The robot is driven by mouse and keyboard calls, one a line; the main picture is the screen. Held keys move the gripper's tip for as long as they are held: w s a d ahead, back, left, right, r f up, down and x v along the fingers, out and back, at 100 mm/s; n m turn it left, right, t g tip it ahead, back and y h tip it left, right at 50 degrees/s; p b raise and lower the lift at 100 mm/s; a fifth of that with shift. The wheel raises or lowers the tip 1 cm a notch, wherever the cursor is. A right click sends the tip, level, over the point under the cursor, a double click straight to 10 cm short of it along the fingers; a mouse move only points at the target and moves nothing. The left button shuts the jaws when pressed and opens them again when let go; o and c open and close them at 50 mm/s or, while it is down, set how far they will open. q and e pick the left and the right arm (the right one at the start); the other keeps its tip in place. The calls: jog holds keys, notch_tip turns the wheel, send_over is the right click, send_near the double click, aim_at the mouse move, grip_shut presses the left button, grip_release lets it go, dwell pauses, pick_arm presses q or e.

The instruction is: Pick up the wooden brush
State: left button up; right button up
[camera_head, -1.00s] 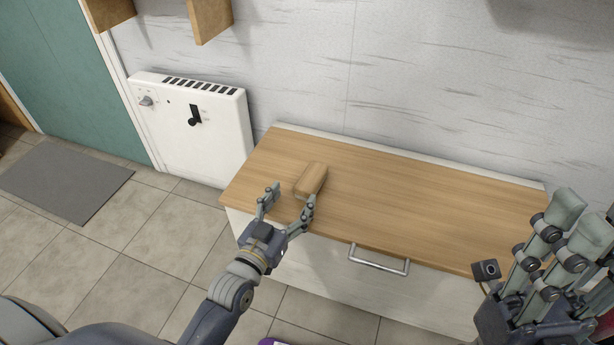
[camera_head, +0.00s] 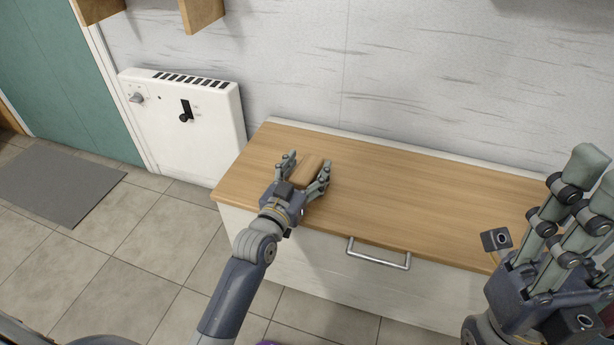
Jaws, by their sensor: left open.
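The wooden brush (camera_head: 308,170) is a light brown block lying on the wooden cabinet top, near its left end. My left gripper (camera_head: 308,174) is open, with one finger on each side of the brush. Whether the fingers touch it I cannot tell; the brush's near end is partly hidden by the gripper. My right gripper (camera_head: 583,205) is large at the right edge, raised in front of the cabinet, its fingers pointing up and spread apart, with nothing between them.
The wooden cabinet top (camera_head: 420,200) is otherwise bare. A metal handle (camera_head: 378,256) sticks out of its front. A white heater (camera_head: 185,120) hangs on the wall at left. Wooden shelf pieces (camera_head: 200,12) are above it. A grey mat (camera_head: 58,183) lies on the tiled floor.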

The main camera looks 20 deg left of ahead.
pick_arm(q)
jog(key=c, duration=1.2)
jog(key=shift+r, duration=0.2)
